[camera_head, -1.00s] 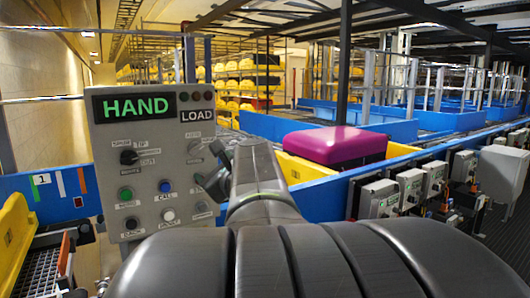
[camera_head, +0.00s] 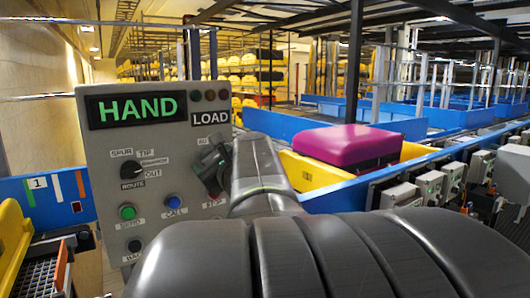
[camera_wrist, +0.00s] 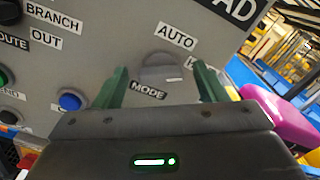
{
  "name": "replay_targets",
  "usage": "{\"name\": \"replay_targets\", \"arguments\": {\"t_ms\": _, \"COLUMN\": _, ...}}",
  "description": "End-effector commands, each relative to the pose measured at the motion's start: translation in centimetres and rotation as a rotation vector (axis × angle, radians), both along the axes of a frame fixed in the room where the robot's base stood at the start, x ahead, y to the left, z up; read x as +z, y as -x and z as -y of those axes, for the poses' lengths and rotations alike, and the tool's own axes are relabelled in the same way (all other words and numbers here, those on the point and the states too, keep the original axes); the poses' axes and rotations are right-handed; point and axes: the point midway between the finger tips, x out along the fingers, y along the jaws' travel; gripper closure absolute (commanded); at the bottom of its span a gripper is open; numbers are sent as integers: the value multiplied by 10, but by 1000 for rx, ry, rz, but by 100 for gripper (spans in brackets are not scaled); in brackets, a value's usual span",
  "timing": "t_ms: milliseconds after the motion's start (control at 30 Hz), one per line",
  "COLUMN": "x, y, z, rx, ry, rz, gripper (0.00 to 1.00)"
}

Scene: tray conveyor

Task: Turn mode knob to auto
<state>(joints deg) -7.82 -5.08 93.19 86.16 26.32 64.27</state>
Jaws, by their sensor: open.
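The grey mode knob (camera_wrist: 159,69) sits on the grey control panel (camera_head: 100,160), between the AUTO label above it and the MODE label below it in the wrist view. Its pointer direction is hard to make out. My gripper (camera_wrist: 160,78) is open, its two green fingers on either side of the knob. I cannot tell whether they touch it. In the head view my gripper (camera_head: 212,170) is at the panel's right side and hides most of the knob. The panel display (camera_head: 136,109) reads HAND in green.
A route knob (camera_head: 131,168), a green button (camera_head: 127,212) and a blue button (camera_head: 173,201) are on the panel's left and lower parts. A magenta case (camera_head: 345,145) rests on a yellow tray to the right. Blue conveyor walls run behind.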

Motion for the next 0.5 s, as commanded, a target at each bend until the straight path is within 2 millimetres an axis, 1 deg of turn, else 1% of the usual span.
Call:
{"name": "replay_targets", "arguments": {"t_ms": 367, "x": 0, "y": 0, "z": -1, "rx": -1, "ry": 0, "rz": 0, "gripper": 35}}
{"name": "replay_targets", "arguments": {"t_ms": 500, "x": 0, "y": 0, "z": -1, "rx": -1, "ry": 0, "rz": 0, "gripper": 62}}
